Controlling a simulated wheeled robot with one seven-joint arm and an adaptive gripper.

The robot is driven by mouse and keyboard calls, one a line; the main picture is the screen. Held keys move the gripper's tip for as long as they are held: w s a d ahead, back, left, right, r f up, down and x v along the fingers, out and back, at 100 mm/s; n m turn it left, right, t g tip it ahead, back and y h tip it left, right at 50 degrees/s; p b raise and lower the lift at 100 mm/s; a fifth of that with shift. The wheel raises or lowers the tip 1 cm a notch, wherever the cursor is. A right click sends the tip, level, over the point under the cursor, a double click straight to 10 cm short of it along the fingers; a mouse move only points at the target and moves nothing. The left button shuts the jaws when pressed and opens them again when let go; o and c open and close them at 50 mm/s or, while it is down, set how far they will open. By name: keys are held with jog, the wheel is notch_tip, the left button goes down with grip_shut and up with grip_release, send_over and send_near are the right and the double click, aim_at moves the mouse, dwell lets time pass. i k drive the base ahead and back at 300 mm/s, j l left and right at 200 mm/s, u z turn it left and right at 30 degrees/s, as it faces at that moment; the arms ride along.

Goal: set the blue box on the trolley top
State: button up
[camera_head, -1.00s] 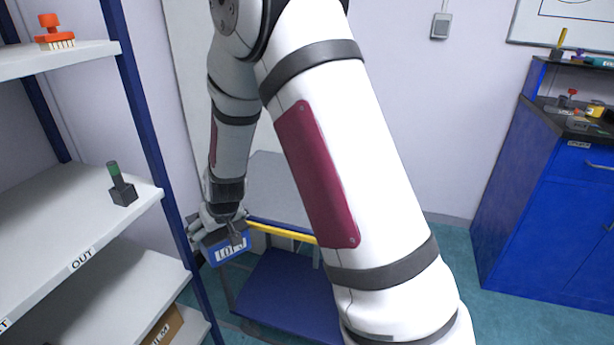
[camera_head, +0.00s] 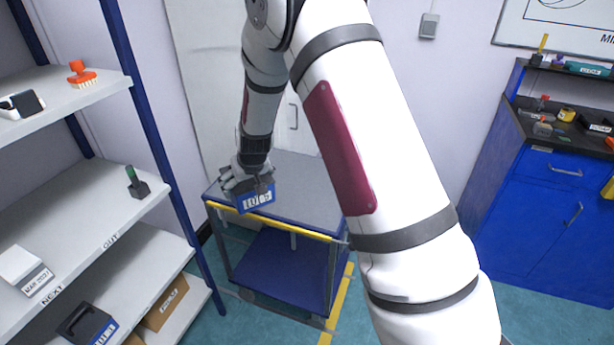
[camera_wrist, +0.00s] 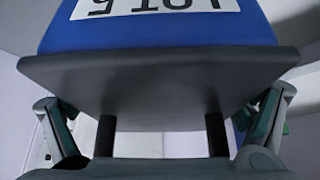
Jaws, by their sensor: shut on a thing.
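The blue box (camera_head: 257,199) has a white label and a dark lid or handle part. My gripper (camera_head: 252,184) is shut on it. In the head view they are at the left part of the trolley top (camera_head: 304,182), a grey surface with a yellow front edge. I cannot tell whether the box touches the top or is held just above it. In the wrist view the blue box (camera_wrist: 255,38) fills the upper middle, with a "LOT" label and a dark plate below it between my gripper's fingers. The box's underside is hidden.
A shelf rack (camera_head: 150,125) stands at the left, with a green-topped stamp (camera_head: 137,184), an orange brush (camera_head: 82,75) and boxes. A blue cabinet (camera_head: 550,200) with small items stands at the right. The trolley top's right part is partly behind my arm; its visible surface looks clear.

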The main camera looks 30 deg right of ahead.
aim_at(304, 184)
jog(key=k+l+z, duration=0.1)
jog(key=z, duration=0.25)
jog(key=l+z, duration=0.3)
jog(key=k+l+z, duration=0.1)
jog(key=z, duration=0.25)
